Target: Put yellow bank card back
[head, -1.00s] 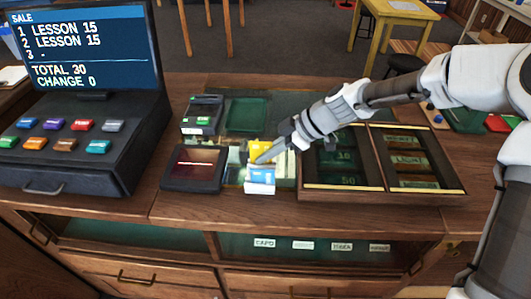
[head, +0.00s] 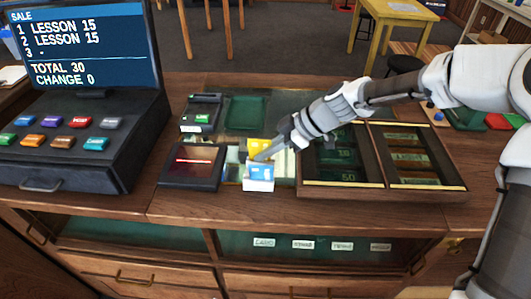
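The yellow bank card (head: 260,146) stands upright on the counter, just behind a small white and blue holder or card (head: 258,179). My gripper (head: 264,155) reaches in from the right, with a pale finger across the lower part of the yellow card. The other finger is not clearly visible, so I cannot tell whether the gripper holds the card or only touches it. Where the card's lower edge rests is hidden.
A dark tray with a red inside (head: 193,166) lies left of the card. A card terminal (head: 201,113) and a green mat (head: 245,112) are behind. A wooden cash tray (head: 340,188) stands close on the right. The till (head: 80,130) is at the far left.

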